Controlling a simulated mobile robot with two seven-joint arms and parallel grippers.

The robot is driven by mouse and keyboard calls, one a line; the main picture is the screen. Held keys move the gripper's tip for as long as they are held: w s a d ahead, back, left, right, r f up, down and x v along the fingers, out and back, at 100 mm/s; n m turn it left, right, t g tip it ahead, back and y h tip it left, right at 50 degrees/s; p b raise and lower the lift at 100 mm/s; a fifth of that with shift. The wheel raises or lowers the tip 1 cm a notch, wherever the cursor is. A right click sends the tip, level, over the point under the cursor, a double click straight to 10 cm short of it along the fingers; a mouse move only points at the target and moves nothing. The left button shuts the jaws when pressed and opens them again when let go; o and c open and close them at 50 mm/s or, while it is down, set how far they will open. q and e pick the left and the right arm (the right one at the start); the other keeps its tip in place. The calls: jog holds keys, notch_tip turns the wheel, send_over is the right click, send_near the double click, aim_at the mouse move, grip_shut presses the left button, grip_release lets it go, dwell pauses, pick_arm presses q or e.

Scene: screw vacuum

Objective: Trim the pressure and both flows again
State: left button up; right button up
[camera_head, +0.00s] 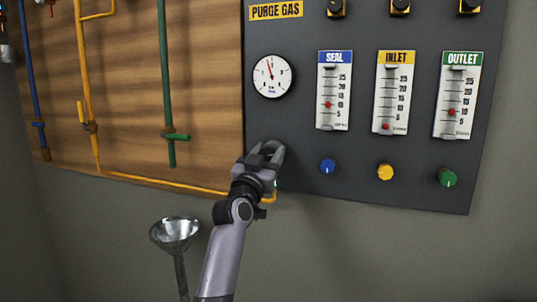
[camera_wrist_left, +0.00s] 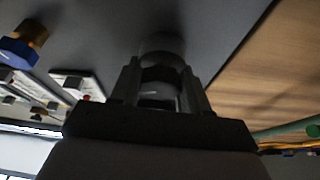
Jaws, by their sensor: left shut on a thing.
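My left gripper (camera_head: 268,152) is at the panel's lower left, below the round white pressure gauge (camera_head: 272,76). In the left wrist view the gripper (camera_wrist_left: 160,85) is shut on a dark round knob (camera_wrist_left: 162,48), which the gripper hides in the head view. The gauge needle points up, slightly left. The SEAL flowmeter's (camera_head: 334,90) red float is near 10, the INLET flowmeter's (camera_head: 393,92) below 5, the OUTLET flowmeter's (camera_head: 458,95) near 10. Below them are a blue knob (camera_head: 327,167), a yellow knob (camera_head: 385,172) and a green knob (camera_head: 447,178). My right gripper is out of view.
The dark panel (camera_head: 300,120) carries a PURGE GAS label (camera_head: 276,11). Left of it, a wooden board (camera_head: 205,70) bears blue, yellow and green pipes (camera_head: 165,90). A metal funnel (camera_head: 175,232) stands left of my forearm. The space below the flow knobs is clear.

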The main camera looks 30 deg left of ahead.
pick_arm(q)
jog(key=shift+r+m+h, duration=0.2)
jog(key=shift+m+h, duration=0.5)
jog(key=shift+m, duration=0.7)
jog(key=shift+r+m+h+p, duration=0.1)
jog(key=shift+m+h+p, duration=0.2)
jog(key=shift+m+h, duration=0.7)
jog(key=m+p, duration=0.1)
jog(key=m, duration=0.2)
jog(key=shift+r+h, duration=0.1)
jog(key=shift+h, duration=0.3)
jog(key=shift+m+g+h+p, duration=0.3)
jog(key=shift+m+h+p, duration=0.3)
jog(key=shift+m+p, duration=0.45)
jog(key=m+p, duration=0.2)
jog(key=m+g+h+p, duration=0.1)
jog(key=m+p, duration=0.1)
jog(key=m, duration=0.1)
jog(key=shift+d+h, duration=0.1)
jog(key=shift+h, duration=0.2)
jog(key=shift+f+m+g+p, duration=0.2)
jog(key=shift+m+g+p, duration=0.3)
jog(key=shift+m+p, duration=0.7)
jog(key=shift+d, duration=0.1)
